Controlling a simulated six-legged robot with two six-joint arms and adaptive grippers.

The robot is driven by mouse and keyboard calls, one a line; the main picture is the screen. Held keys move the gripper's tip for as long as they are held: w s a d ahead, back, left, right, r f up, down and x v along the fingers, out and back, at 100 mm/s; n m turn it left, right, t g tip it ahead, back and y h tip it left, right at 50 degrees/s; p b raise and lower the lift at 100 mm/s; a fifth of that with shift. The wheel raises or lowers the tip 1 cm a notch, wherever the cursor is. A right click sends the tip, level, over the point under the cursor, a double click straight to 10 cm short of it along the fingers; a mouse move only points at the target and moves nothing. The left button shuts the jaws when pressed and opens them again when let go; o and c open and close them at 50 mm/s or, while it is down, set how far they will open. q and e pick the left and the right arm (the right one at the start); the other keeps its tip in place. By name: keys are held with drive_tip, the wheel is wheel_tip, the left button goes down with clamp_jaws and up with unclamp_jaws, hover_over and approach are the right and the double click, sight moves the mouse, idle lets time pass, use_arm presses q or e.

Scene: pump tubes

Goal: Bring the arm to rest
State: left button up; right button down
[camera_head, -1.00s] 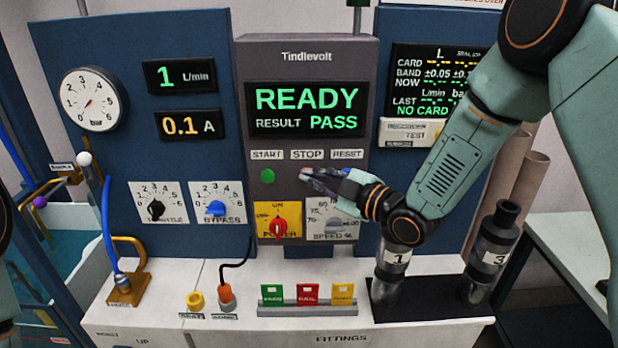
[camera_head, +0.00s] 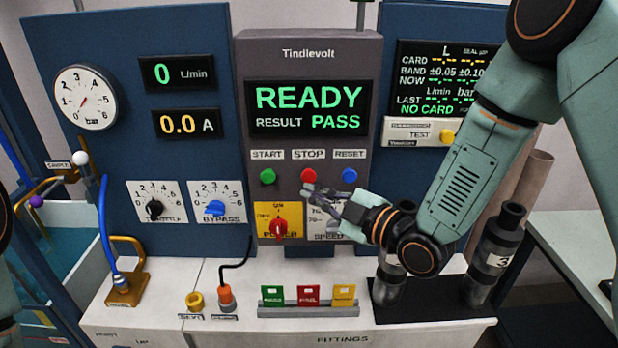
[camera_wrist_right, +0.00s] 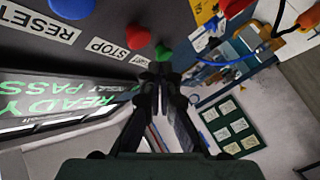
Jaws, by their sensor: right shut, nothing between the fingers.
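My right gripper (camera_head: 318,193) is shut and empty in the head view, just below the red STOP button (camera_head: 308,175) and in front of the panel. It covers part of the speed dial. In the right wrist view the shut fingers (camera_wrist_right: 160,72) point toward the panel, near the green START button (camera_wrist_right: 163,51) and the red button (camera_wrist_right: 137,37). The screen (camera_head: 307,107) reads READY, RESULT PASS. The flow readout (camera_head: 178,74) shows 0 and the current readout (camera_head: 187,123) shows 0.0. My left gripper is not seen.
Two dark tubes stand in a black holder (camera_head: 430,312) at the right, the nearer one partly behind my right wrist. A rack (camera_head: 308,311) with green, red and yellow cards lies in front. A blue hose (camera_head: 106,225) rises at the left.

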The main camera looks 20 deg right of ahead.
drive_tip(key=s+d+f+m+g+h+b, duration=0.25)
drive_tip(key=s+f+m, duration=0.3)
drive_tip(key=f, duration=0.45)
drive_tip(key=s+d+f+m+g+h+b, duration=0.1)
drive_tip(key=s+f+m+g+h+b, duration=0.2)
drive_tip(key=f+m, duration=0.5)
use_arm(q)
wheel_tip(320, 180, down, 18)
drive_tip(key=b, duration=1.2)
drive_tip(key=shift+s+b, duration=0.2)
drive_tip(key=shift+b, duration=0.1)
use_arm(e)
drive_tip(key=s+d+f+m+g+h, duration=0.2)
drive_tip(key=s+f+g, duration=0.7)
drive_tip(key=s+f, duration=1.9)
drive_tip(key=shift+s+f+h, duration=0.15)
drive_tip(key=shift+f+h, duration=0.4)
drive_tip(key=shift+f, duration=0.25)
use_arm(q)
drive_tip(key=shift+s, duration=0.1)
use_arm(e)
drive_tip(key=shift+s+m, duration=0.1)
drive_tip(key=shift+m, duration=0.15)
